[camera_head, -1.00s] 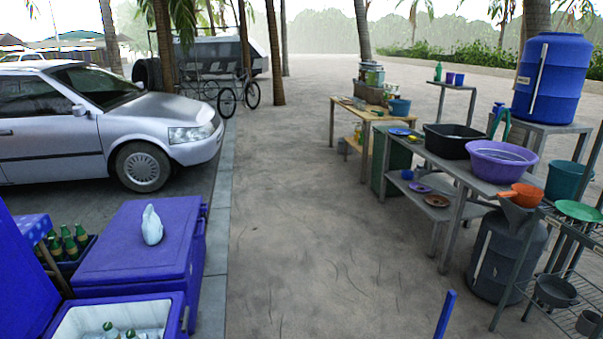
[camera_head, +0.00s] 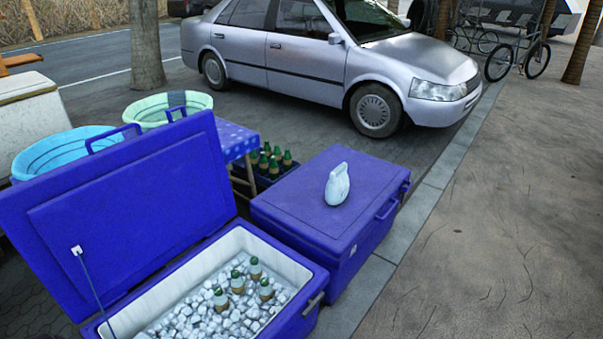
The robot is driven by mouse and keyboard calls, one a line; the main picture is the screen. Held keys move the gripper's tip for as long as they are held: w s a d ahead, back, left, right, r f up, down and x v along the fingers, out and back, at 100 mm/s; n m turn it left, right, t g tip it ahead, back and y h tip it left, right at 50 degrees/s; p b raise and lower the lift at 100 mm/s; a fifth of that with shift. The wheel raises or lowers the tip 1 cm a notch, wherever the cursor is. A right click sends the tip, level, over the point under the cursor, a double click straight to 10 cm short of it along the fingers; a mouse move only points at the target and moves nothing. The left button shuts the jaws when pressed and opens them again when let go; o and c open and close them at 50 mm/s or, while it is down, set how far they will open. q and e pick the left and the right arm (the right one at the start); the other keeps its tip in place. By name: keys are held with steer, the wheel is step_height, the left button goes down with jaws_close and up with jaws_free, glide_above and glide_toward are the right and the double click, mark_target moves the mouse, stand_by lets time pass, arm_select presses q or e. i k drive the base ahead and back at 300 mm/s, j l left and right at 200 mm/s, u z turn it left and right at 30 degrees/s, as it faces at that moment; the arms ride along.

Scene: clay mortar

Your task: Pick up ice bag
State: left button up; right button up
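An open blue cooler (camera_head: 318,285) in front holds loose ice and several bottles; its raised lid (camera_head: 120,205) stands at left. Tubs (camera_head: 168,108) and a bottle crate (camera_head: 262,178) are behind. A silver car (camera_head: 330,60) is parked beyond. Ground at right is clear.

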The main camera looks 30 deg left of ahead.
mark_target(337, 187)
steer(key=i+l+u, duration=0.2)
steer(key=u, duration=0.2)
steer(key=i+l+u, duration=0.2)
steer(key=u, duration=0.25)
steer(key=i+l+u, duration=0.1)
steer(key=l+u, duration=0.3)
steer(key=i+l+u, duration=0.1)
steer(key=l+u, duration=0.15)
steer(key=u, duration=0.15)
steer(key=l+u, duration=0.4)
steer(key=i+j, duration=0.05)
